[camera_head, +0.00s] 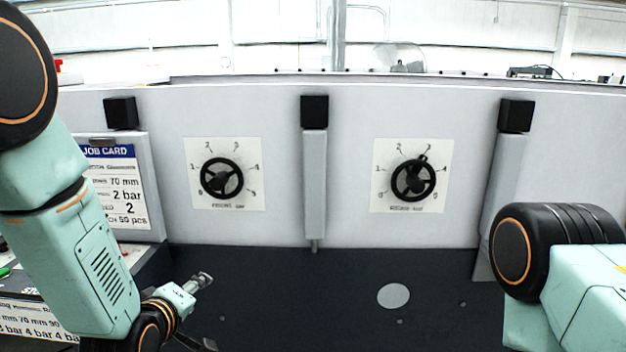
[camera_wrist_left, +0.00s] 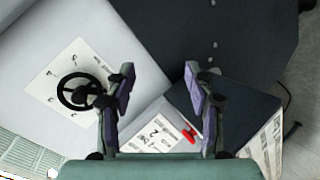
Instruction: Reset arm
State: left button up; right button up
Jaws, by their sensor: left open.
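My left arm comes in from the left in the head view, and its gripper (camera_head: 206,310) hangs low over the dark surface, below the left dial. In the left wrist view the left gripper (camera_wrist_left: 158,95) has its two fingers wide apart with nothing between them. My right arm shows at the right edge of the head view, but its gripper is out of the picture. The left black handwheel (camera_head: 221,178) and the right black handwheel (camera_head: 413,180) sit on numbered white plates. The left gripper is apart from both. One handwheel (camera_wrist_left: 80,92) also shows in the left wrist view.
A job card (camera_head: 115,185) stands at the left, partly behind my left arm. Grey posts with black blocks (camera_head: 314,112) stand along the pale panel. The dark surface (camera_head: 290,300) carries a light disc (camera_head: 393,295) and is otherwise mostly clear. A red object (camera_wrist_left: 190,135) lies near papers.

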pick_arm(q)
jog(key=s+f+m+g+b, duration=0.2)
jog(key=s+f+m+g, duration=0.5)
jog(key=s+f, duration=0.85)
jog(key=s+f+m+g+b, duration=0.2)
jog(key=s+f, duration=0.5)
jog(key=s, duration=0.4)
jog(key=s+f+m+g+b, duration=0.1)
jog(key=s+f+g+b, duration=0.1)
jog(key=s+f, duration=0.6)
jog(key=s+g, duration=0.1)
jog(key=s, duration=0.3)
jog(key=shift+f+m+g+b, duration=0.25)
jog(key=shift+m+g+b, duration=0.05)
jog(key=shift+m, duration=0.1)
jog(key=shift+w+a, duration=0.1)
jog(key=shift+w, duration=0.05)
